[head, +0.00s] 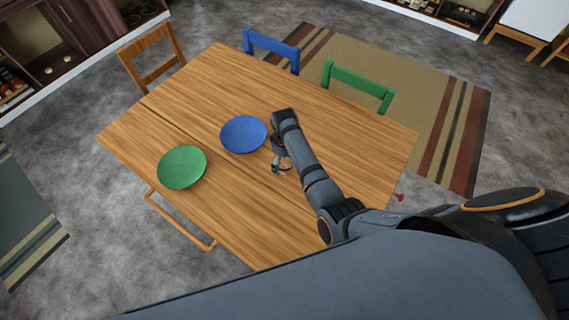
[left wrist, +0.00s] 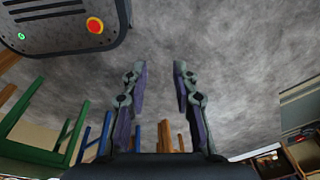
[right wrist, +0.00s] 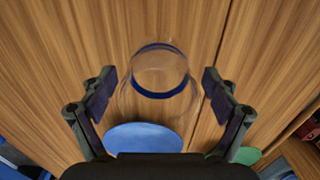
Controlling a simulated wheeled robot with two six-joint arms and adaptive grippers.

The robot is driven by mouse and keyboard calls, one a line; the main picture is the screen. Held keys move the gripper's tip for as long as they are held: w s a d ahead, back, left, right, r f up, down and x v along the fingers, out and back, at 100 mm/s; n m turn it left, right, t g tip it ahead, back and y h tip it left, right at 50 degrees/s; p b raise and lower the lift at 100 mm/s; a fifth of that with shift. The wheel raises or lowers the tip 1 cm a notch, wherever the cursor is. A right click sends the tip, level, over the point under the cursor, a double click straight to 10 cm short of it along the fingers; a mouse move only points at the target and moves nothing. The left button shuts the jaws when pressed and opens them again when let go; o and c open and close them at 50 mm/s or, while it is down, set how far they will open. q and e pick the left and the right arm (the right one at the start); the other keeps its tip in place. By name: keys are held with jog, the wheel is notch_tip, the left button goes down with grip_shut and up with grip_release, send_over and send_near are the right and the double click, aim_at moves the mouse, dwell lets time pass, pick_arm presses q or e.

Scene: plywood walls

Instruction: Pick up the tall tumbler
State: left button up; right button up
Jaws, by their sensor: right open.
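The tall tumbler is a clear glass with a blue band (right wrist: 160,72), standing on the wooden table in the right wrist view. In the head view it is mostly hidden by my right gripper (head: 280,164). My right gripper (right wrist: 157,92) is open, with one finger on each side of the glass in the right wrist view; I see no clear contact. My left gripper (left wrist: 163,85) is open and empty over the grey floor, away from the table.
A blue plate (head: 243,134) and a green plate (head: 181,167) lie on the table (head: 330,128), left of my right gripper. Blue (head: 271,47), green (head: 358,84) and wooden (head: 150,58) chairs stand around it. The table's right part is clear.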

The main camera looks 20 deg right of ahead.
jog(key=shift+f, duration=0.65)
jog(key=c, duration=1.3)
jog(key=shift+o, duration=0.2)
jog(key=shift+r, duration=0.1)
